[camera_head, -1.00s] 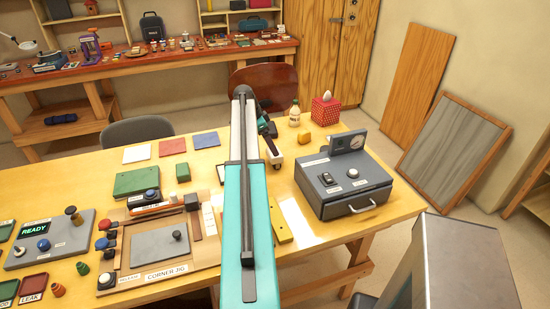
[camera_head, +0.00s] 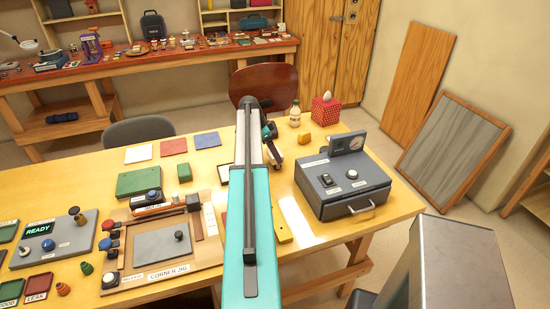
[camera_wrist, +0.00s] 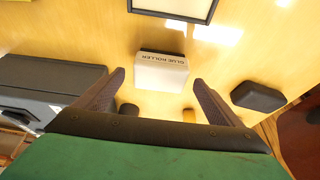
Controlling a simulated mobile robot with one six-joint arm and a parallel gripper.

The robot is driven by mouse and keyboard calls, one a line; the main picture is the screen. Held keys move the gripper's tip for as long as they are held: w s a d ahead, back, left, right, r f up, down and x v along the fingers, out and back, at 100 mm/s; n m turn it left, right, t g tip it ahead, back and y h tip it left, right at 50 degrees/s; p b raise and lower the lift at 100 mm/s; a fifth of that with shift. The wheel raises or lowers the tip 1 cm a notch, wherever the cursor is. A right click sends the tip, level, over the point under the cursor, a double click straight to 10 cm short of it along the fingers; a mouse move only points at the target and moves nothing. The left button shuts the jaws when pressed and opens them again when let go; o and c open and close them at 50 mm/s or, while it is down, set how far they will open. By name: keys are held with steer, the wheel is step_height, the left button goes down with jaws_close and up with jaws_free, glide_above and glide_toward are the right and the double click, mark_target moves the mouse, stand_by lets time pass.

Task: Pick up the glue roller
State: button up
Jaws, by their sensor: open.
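The glue roller (camera_wrist: 162,72) is a pale, boxy block with a dark top edge and its name printed upside down in the wrist view. It lies on the yellow table. My gripper (camera_wrist: 159,78) is open, with its two dark fingers apart. The glue roller shows between and just beyond the fingertips, with no visible contact. In the head view my gripper (camera_head: 272,140) is over the far part of the table, partly behind my arm. I cannot clearly make out the glue roller there.
A grey instrument box (camera_head: 342,185) stands close by on the right, also in the wrist view (camera_wrist: 50,88). A dark block (camera_wrist: 258,96) lies on the other side. A dark-rimmed pale panel (camera_wrist: 175,8) lies near the roller. A bottle (camera_head: 295,115) and red dotted box (camera_head: 325,110) stand behind.

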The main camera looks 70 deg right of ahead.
steer(key=shift+p+x, duration=0.45)
steer(key=shift+x, duration=0.9)
steer(key=shift+c, duration=0.3)
steer(key=c, duration=1.3)
steer(key=shift+r, duration=0.25)
steer(key=shift+r+b, duration=1.25)
steer(key=shift+r, duration=0.3)
steer(key=w+a+b, duration=0.1)
steer(key=w+a, duration=0.1)
steer(key=a, duration=0.2)
steer(key=w+a+r+b, duration=0.1)
steer(key=w+a+b, duration=0.1)
steer(key=a, duration=0.3)
steer(key=w+a+b, duration=0.2)
steer(key=w+a, duration=0.1)
steer(key=a, duration=0.2)
steer(key=shift+w+a+r, duration=0.1)
steer(key=shift+w+r, duration=0.1)
steer(key=shift+r, duration=0.05)
